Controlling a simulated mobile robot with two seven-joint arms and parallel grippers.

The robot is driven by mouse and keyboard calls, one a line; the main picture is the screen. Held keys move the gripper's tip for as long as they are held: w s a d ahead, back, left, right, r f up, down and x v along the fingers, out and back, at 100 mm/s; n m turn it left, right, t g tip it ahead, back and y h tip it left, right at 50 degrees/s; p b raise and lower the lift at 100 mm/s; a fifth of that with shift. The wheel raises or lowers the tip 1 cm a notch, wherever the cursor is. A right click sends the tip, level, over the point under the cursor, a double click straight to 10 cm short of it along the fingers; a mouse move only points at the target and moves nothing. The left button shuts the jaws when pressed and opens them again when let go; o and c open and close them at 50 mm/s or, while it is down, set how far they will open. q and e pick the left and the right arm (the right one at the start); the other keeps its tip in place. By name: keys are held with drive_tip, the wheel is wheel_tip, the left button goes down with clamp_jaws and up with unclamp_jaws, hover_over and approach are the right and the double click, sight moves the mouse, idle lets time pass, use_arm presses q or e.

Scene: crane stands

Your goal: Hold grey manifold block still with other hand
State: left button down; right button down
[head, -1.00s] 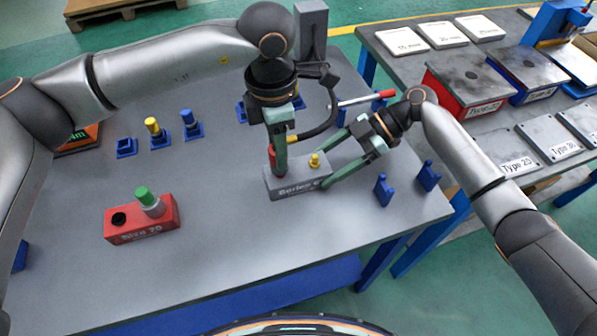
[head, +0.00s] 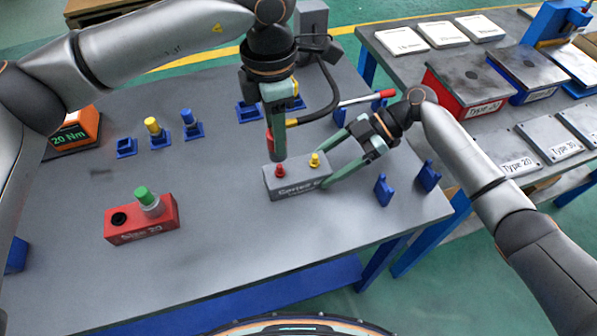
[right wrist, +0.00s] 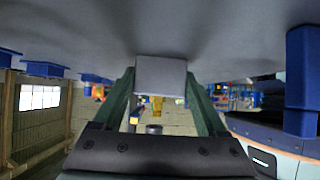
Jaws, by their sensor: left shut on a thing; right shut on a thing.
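The grey manifold block (head: 298,187) lies on the table with a red fitting (head: 280,171) and a yellow fitting (head: 314,160) upright on top. My right gripper (head: 330,163) is shut across its right end. In the right wrist view the block's grey end (right wrist: 161,75) sits between the fingers. My left gripper (head: 277,148) points down just above the red fitting, shut on a partly red tool (head: 270,142) mostly hidden by the fingers. A black hose with a yellow collar (head: 291,122) runs to it; whether the left fingertips touch the fitting is unclear.
A red block (head: 140,228) with a green-capped fitting stands at front left. Blue holders with yellow (head: 152,126) and blue (head: 188,118) pieces stand behind it. Blue stands (head: 383,190) are near the right edge.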

unclamp_jaws()
drive_tip(key=v, duration=1.1)
drive_tip(key=shift+w+d+r, duration=0.1)
drive_tip(key=shift+d+r, duration=0.05)
drive_tip(key=shift+d, duration=0.1)
use_arm(q)
drive_tip(key=shift+r, duration=0.25)
drive_tip(key=shift+r+p, duration=1.05)
drive_tip(key=shift+r, duration=0.7)
use_arm(e)
drive_tip(key=shift+d+r, duration=0.15)
drive_tip(key=shift+r, duration=1)
